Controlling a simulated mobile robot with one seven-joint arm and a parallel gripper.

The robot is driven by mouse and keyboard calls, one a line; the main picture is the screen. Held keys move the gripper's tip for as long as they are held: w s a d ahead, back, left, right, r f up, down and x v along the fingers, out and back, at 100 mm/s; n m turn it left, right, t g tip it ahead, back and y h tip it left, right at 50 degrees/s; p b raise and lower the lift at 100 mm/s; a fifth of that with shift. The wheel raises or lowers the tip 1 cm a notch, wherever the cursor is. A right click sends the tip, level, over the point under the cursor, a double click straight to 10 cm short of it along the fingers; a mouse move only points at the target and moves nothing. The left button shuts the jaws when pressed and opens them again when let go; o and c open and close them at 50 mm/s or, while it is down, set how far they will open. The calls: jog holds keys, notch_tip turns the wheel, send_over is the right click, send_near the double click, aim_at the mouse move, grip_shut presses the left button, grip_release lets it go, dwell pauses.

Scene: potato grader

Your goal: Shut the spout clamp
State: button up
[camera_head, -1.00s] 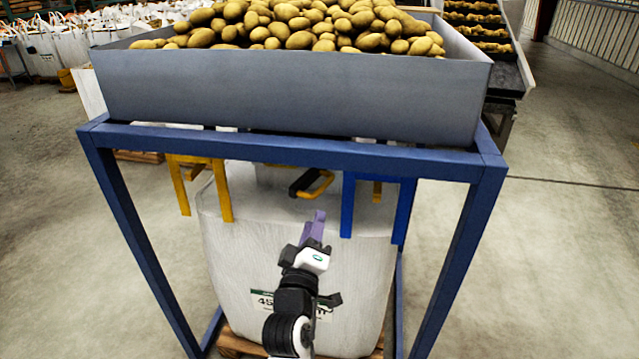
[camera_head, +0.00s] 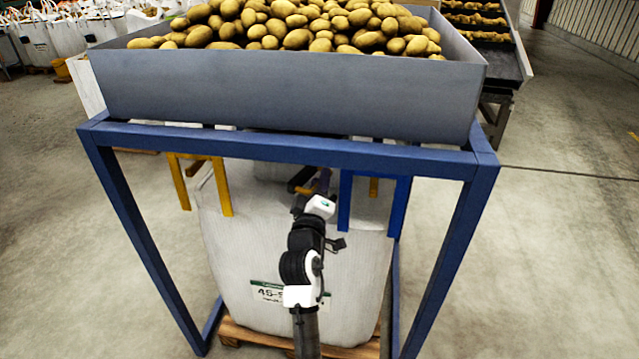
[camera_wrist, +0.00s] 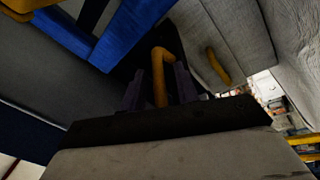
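The spout clamp's yellow handle (camera_wrist: 160,75) shows in the wrist view as a bent bar standing between the two purple fingers of my gripper (camera_wrist: 160,92). Dark gaps show on both sides of the bar, so the fingers look open around it, not closed on it. In the head view my gripper (camera_head: 314,184) is at the clamp, under the hopper. Only a small yellow part of the handle (camera_head: 304,190) shows there. The dark clamp body (camera_head: 298,179) is partly hidden by my gripper.
The blue frame (camera_head: 300,150) carries a grey hopper (camera_head: 280,95) full of potatoes above my arm. A white bulk bag (camera_head: 240,255) stands below on a pallet (camera_head: 255,340). Yellow (camera_head: 222,188) and blue (camera_head: 402,208) hanging brackets flank the clamp.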

aim_at(303, 185)
grip_shut()
jog(key=shift+a+f, duration=0.1)
jog(key=shift+a, duration=0.05)
jog(key=a+m+h+b, duration=0.1)
jog(key=b, duration=0.1)
jog(key=w+a+m+g+h+b, duration=0.1)
jog(key=h+b, duration=0.1)
jog(key=a+g+h+b, duration=0.1)
jog(key=b, duration=0.1)
jog(key=shift+w+f+m+h, duration=0.2)
jog(key=shift+w+m+h, duration=0.1)
jog(key=shift+w+m, duration=0.1)
jog(key=w+a+m+g+h+b, duration=0.4)
jog(key=w+m+g+h+b, duration=0.2)
jog(key=g+h, duration=0.2)
jog(key=shift+a+r+m, duration=0.3)
jog(key=shift+w, duration=0.15)
